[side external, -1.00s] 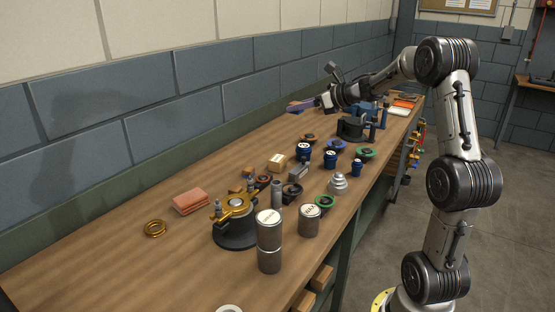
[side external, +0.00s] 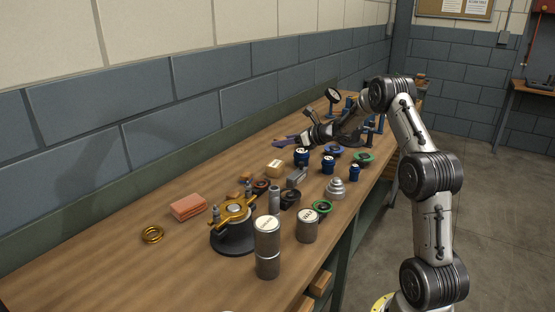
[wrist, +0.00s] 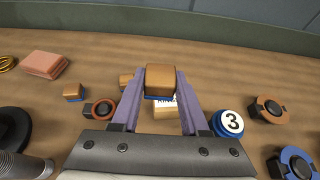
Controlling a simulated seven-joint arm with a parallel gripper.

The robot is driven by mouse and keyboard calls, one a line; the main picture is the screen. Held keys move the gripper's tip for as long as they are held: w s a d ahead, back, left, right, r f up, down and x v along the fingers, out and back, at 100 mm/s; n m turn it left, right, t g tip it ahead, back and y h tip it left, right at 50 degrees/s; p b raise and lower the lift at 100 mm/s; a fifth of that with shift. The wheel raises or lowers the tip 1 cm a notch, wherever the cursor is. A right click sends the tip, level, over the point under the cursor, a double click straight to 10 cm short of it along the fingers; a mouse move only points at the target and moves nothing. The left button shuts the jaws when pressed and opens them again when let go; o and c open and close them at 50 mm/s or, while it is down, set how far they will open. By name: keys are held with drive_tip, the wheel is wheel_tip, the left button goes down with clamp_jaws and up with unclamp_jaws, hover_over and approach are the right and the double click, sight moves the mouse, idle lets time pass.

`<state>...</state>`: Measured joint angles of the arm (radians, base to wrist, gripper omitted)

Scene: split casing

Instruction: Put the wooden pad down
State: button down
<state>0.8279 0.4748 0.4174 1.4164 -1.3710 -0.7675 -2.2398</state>
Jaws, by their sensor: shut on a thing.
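The wooden pad (wrist: 160,80), a small brown block with a blue underside, sits between the purple fingertips of my gripper (wrist: 158,84) in the wrist view. My gripper is shut on it. In the side view my gripper (side external: 287,142) is low over the back part of the bench, near the wall; the pad cannot be made out there. Another wooden pad (wrist: 73,91) with a blue base lies on the bench at left in the wrist view. A further wooden block (wrist: 126,80) shows beside the left finger.
A labelled cardboard box (side external: 275,167) lies on the bench beneath my gripper. A blue container marked 3 (wrist: 229,123) stands right of the fingers. An orange-red stack (side external: 188,206), a brass ring (side external: 152,234) and a black-and-gold casing (side external: 234,235) are nearer the camera. Bare bench lies along the wall.

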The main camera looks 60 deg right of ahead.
hover_over(278, 164)
wheel_tip(278, 164, down, 6)
drive_tip(key=shift+w+f, duration=0.1)
drive_tip(key=shift+a+f, duration=0.1)
drive_tip(key=shift+f, duration=1.2)
drive_tip(key=shift+f, duration=0.15)
drive_tip(key=shift+c, duration=2.1)
unclamp_jaws()
